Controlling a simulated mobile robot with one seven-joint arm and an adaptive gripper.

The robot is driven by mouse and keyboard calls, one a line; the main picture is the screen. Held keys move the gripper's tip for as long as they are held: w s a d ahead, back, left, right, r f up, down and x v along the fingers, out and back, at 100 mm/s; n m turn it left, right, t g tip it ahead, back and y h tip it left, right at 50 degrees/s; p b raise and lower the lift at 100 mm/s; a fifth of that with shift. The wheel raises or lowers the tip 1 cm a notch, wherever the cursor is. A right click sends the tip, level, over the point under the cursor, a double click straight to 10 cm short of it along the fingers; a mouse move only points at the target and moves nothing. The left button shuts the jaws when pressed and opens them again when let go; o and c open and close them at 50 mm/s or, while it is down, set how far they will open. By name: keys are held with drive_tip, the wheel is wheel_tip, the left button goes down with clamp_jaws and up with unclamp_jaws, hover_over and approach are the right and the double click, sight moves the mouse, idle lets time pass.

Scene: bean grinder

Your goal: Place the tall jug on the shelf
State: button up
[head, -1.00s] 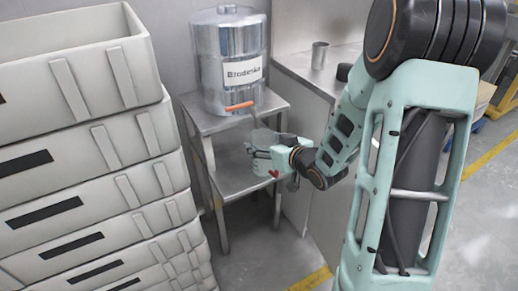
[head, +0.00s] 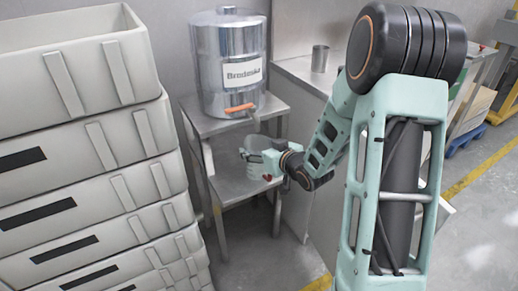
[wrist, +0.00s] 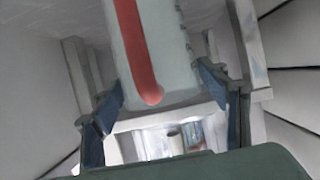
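The tall jug (head: 259,142) is a grey cylinder, seen in the head view just behind my gripper (head: 258,158) and partly covered by it. In the wrist view the jug (wrist: 170,50) shows a red stripe and stands between the two blue fingers (wrist: 160,95). My gripper appears shut on its sides. The steel stand has an upper shelf (head: 205,125) and a lower shelf (head: 232,187). The jug is in front of the stand, above the lower shelf in the picture; I cannot tell whether it touches it.
A labelled steel container (head: 230,60) with an orange tap handle (head: 240,107) stands on the upper shelf. Stacked grey crates (head: 95,150) rise close on the left. A counter (head: 300,75) with a small metal cup (head: 319,58) is on the right. The lower shelf looks clear.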

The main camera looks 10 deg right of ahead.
drive_tip(key=o, duration=0.4)
drive_tip(key=shift+r, duration=0.2)
drive_tip(key=p+v, duration=0.3)
drive_tip(key=v, duration=0.9)
